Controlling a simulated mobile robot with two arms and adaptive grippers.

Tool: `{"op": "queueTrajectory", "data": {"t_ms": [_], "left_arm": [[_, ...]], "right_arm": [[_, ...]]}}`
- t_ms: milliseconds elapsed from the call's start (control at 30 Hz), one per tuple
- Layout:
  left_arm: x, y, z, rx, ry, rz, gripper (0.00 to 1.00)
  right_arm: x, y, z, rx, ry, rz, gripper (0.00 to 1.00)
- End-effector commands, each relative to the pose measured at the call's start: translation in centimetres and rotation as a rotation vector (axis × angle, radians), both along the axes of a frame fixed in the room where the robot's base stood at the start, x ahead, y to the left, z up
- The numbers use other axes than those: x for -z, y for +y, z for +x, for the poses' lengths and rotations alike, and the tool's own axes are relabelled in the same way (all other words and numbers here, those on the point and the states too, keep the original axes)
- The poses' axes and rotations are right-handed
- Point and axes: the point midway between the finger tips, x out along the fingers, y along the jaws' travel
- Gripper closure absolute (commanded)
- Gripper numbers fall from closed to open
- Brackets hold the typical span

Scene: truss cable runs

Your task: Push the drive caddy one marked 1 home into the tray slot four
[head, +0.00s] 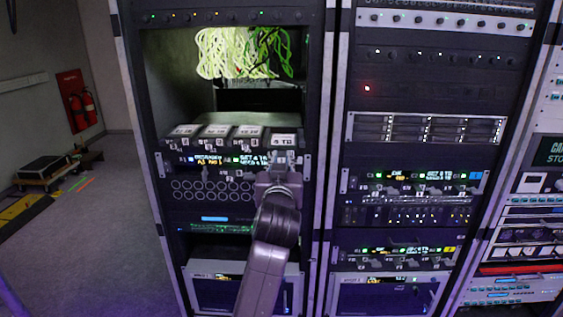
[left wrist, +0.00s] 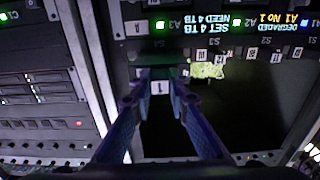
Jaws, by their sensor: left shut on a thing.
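The drive caddy marked 1 (left wrist: 160,88) is between the fingertips of my left gripper (left wrist: 158,74), which is shut on it. In the head view the left gripper (head: 280,165) is at the front of the right-hand caddy (head: 285,139), which has a 4 TB label on top and sits at the right end of the row. The gripper hides the caddy's lower front, and I cannot tell how deep it sits. The tray front (left wrist: 190,45) shows slot labels S4 and S3 close to the fingertips. My right gripper is not in view.
Several other caddies (head: 215,131) stand in a row to the left of the held one. Green and yellow cables (head: 235,52) hang above, at the back. The rack's upright (head: 325,130) is close on the right. A perforated panel (head: 212,190) lies below the tray.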

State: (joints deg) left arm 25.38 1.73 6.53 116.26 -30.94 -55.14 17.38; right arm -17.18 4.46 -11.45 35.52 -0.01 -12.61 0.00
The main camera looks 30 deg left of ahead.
Motion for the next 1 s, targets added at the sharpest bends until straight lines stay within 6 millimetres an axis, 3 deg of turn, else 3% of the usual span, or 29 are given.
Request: {"op": "queueTrajectory", "data": {"t_ms": [1000], "left_arm": [[-0.24,0.66,1.04,0.000,-0.004,0.000,1.00]], "right_arm": [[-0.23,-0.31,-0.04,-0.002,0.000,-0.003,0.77]]}}
